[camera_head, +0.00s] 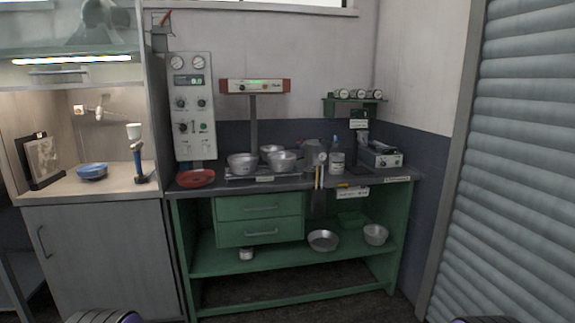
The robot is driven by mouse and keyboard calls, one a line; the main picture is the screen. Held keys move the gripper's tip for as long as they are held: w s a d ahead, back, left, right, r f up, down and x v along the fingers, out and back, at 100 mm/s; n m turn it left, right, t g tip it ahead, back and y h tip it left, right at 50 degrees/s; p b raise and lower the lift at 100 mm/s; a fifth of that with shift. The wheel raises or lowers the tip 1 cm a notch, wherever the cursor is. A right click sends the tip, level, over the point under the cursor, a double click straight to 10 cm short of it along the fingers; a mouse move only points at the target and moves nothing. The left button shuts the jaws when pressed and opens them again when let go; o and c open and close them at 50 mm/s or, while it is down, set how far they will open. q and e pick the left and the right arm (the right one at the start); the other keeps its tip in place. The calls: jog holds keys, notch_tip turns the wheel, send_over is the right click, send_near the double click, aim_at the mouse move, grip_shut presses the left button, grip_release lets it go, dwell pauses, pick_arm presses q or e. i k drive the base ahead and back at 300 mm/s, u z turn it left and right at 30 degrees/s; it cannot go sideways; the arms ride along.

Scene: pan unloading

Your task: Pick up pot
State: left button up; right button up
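Several metal pots stand close together on the dark top of the green workbench. One silver pot (242,164) is at the left of the group, another pot (282,162) is to its right, and a third (270,149) is partly hidden behind them. They rest on or beside a low scale-like base under a post with a red display. On the bench's lower shelf are a shallow metal pan (323,241) and a metal pot or bowl (375,235). Only small parts of my arms show at the bottom edge. Neither gripper is in view.
The green workbench (260,207) has a red plate (195,178) at its left end and a white container (337,163) right of the pots. A grey cabinet (95,260) stands left, a shutter (520,160) right. Floor before the bench looks clear.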

aim_at(242, 164)
jog(key=z, duration=0.65)
jog(key=i, duration=0.95)
jog(key=z, duration=0.4)
jog(key=i, duration=1.15)
jog(key=u, duration=1.1)
jog(key=i, duration=0.75)
jog(key=u, duration=0.85)
